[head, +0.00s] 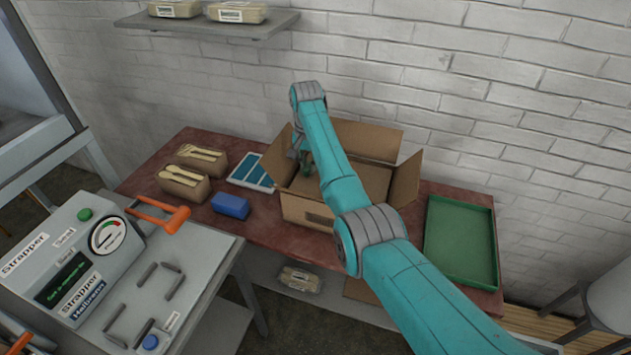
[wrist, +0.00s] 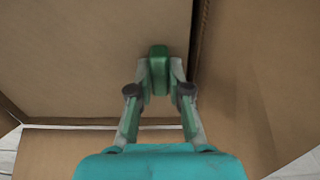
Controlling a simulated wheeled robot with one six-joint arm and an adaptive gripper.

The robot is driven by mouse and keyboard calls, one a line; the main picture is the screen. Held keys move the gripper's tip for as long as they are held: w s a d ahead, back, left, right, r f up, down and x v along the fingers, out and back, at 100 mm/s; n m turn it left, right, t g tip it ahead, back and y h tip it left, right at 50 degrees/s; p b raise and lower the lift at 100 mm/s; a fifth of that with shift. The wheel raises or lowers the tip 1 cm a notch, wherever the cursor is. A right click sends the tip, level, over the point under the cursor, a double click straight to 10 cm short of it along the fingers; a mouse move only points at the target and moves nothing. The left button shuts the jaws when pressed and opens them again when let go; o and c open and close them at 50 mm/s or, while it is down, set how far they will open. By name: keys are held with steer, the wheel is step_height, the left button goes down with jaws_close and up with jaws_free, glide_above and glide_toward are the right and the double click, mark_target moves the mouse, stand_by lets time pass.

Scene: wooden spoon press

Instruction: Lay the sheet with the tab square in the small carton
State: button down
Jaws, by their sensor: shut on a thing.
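The small carton (head: 309,209) stands open on the red table, its flaps spread outward. My gripper (head: 304,167) reaches down inside the carton at its left part. In the wrist view my gripper (wrist: 159,73) is shut on a green tab (wrist: 159,58). The tab sits on a flat brown cardboard sheet (wrist: 80,60), near the sheet's right edge. A dark gap runs between that edge and the carton wall (wrist: 240,80) on the right. My arm hides part of the carton's inside in the head view. I cannot tell whether the sheet rests on anything.
A green tray (head: 461,284) lies right of the carton. Left of it are a blue block (head: 230,206), a white and blue card (head: 252,172) and boxes of wooden spoons (head: 183,183). A strapper machine (head: 75,265) stands at front left. A shelf (head: 215,27) hangs above.

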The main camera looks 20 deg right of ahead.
mark_target(308, 177)
steer(key=shift+f, duration=2.7)
steer(key=c, duration=1.4)
jaws_free()
step_height(308, 177, up, 12)
